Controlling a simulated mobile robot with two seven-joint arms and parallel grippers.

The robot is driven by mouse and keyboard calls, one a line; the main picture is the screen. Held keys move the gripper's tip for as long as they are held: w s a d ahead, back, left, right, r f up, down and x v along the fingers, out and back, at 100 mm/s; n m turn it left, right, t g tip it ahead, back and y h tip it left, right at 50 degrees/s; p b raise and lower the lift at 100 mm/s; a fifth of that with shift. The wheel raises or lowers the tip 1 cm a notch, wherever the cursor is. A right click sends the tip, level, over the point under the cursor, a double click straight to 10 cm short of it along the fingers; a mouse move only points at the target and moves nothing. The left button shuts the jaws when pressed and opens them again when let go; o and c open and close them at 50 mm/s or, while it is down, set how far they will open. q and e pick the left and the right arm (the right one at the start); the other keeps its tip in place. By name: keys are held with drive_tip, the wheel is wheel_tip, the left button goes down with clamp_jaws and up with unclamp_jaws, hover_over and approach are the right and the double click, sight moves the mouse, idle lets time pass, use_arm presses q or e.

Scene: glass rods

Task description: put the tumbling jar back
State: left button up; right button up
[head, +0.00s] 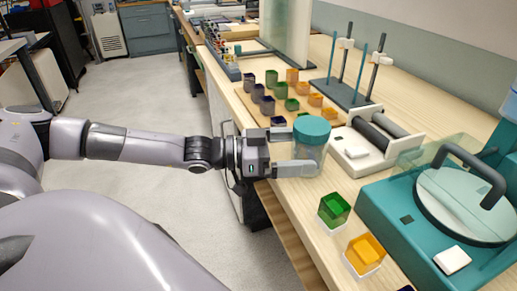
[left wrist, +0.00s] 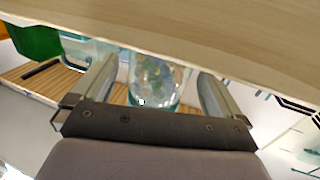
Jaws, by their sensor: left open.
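The tumbling jar (head: 311,131), clear with a teal lid, stands upright at the table's near edge, left of the tumbler. Its contents are hard to make out in the head view; the left wrist view shows the clear jar (left wrist: 158,78) with mixed coloured pieces inside. My left gripper (head: 300,152) reaches in from the left with its fingers either side of the jar. In the left wrist view, the gripper (left wrist: 156,82) is open, with gaps between both fingers and the jar. The tumbler (head: 352,158), a white base with dark rollers, is empty. My right gripper is out of view.
A board (head: 262,121) with several purple, green and orange cups lies behind the jar. A green cup (head: 334,208) and an orange cup (head: 365,252) stand in front. A teal machine (head: 395,225) with a round lid fills the right. A rod stand (head: 348,94) is behind the tumbler.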

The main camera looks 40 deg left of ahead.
use_arm(q)
drive_tip(key=b+v, duration=0.1)
drive_tip(key=v, duration=0.9)
drive_tip(key=shift+s+a, duration=0.2)
drive_tip(key=shift+s, duration=0.1)
drive_tip(key=shift+a, duration=0.1)
